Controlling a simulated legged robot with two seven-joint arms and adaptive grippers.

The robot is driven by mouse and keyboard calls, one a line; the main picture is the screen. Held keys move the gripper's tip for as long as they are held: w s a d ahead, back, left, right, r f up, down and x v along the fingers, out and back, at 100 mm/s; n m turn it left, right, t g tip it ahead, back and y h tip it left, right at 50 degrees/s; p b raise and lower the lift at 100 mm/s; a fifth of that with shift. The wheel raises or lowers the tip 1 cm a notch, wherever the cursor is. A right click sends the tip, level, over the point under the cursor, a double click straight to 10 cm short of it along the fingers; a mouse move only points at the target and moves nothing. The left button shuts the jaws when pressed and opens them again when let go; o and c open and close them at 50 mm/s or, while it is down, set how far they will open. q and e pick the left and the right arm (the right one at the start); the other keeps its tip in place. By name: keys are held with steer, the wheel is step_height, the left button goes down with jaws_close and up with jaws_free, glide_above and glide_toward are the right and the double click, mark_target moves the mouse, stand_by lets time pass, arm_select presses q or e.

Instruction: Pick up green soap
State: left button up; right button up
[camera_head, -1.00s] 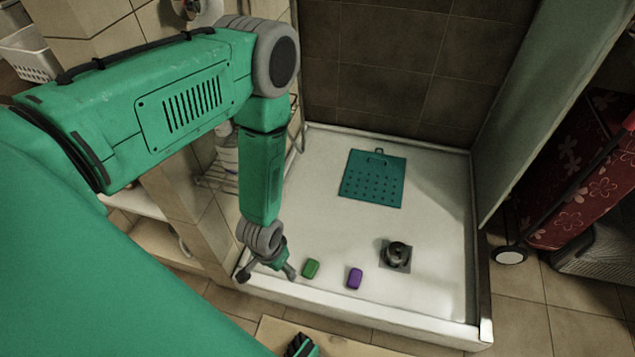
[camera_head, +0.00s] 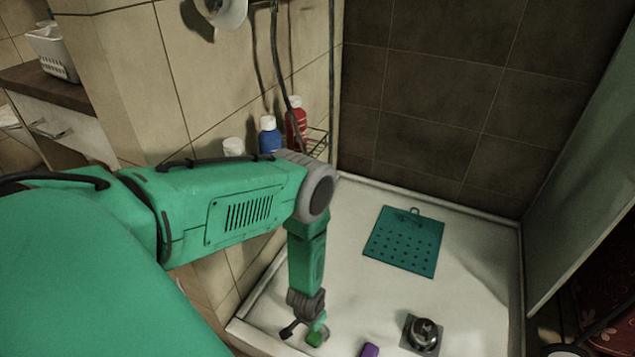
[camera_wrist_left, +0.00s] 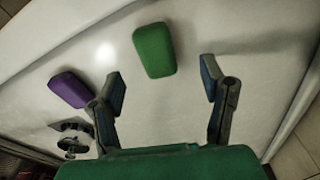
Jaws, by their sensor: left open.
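The green soap (camera_head: 314,339) lies on the white shower tray floor (camera_head: 352,290), partly hidden by my left gripper in the head view. In the left wrist view the green soap (camera_wrist_left: 154,50) is fully visible, just beyond the fingertips and roughly between their lines, nearer the left finger. My left gripper (camera_head: 305,331) points down at it. In the left wrist view my left gripper (camera_wrist_left: 163,84) is open with nothing between its fingers. My right gripper does not show.
A purple soap (camera_head: 369,350) lies right of the green soap, outside the left finger in the wrist view (camera_wrist_left: 70,89). A metal drain piece (camera_head: 424,332) and a teal perforated mat (camera_head: 404,241) lie on the tray. Tiled walls and a glass panel (camera_head: 575,170) border it.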

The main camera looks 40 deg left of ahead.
mark_target(317, 334)
arm_select(q)
steer(key=shift+w+f, duration=0.1)
steer(key=shift+f, duration=0.55)
steer(key=f+b, duration=0.2)
steer(key=f, duration=0.1)
steer(key=f+b, duration=0.1)
steer(key=shift+w+d+f, duration=0.15)
steer(key=shift+w+f, duration=0.1)
steer(key=shift+w, duration=0.15)
steer(key=shift+r, duration=0.1)
steer(key=c, duration=1.3)
